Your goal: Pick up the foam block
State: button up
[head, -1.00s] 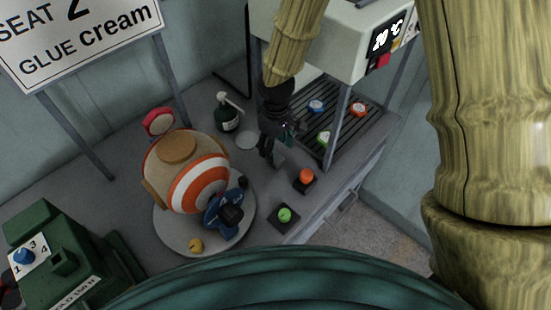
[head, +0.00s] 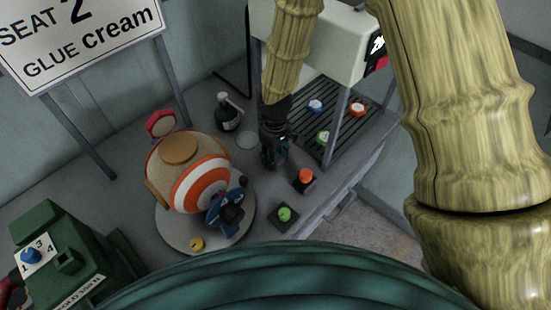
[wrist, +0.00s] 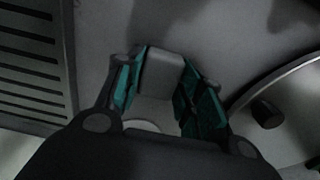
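The foam block appears as a small grey block (wrist: 161,75) in the wrist view, between the two fingers of my gripper (wrist: 162,85). The teal finger pads stand spread apart on either side of it, close to its sides. Contact with the pads is too dark to make out, so I cannot tell whether they are shut on it. In the head view my gripper (head: 272,158) is low over the grey table, between the striped ball and the slatted tray. I cannot make out the block clearly there.
The orange-and-white striped ball (head: 200,185) sits on a round plate (head: 167,232) to the left. The slatted tray (head: 345,128) with several colored round pieces is to the right. A pump bottle (head: 229,118) stands behind.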

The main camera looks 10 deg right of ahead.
jog(key=shift+c, duration=0.5)
jog(key=shift+w+r, duration=0.1)
jog(key=shift+r, duration=0.4)
notch_tip(320, 180, up, 8)
jog(key=shift+r+b, duration=0.15)
jog(key=shift+b, duration=0.75)
jog(key=shift+r, duration=0.3)
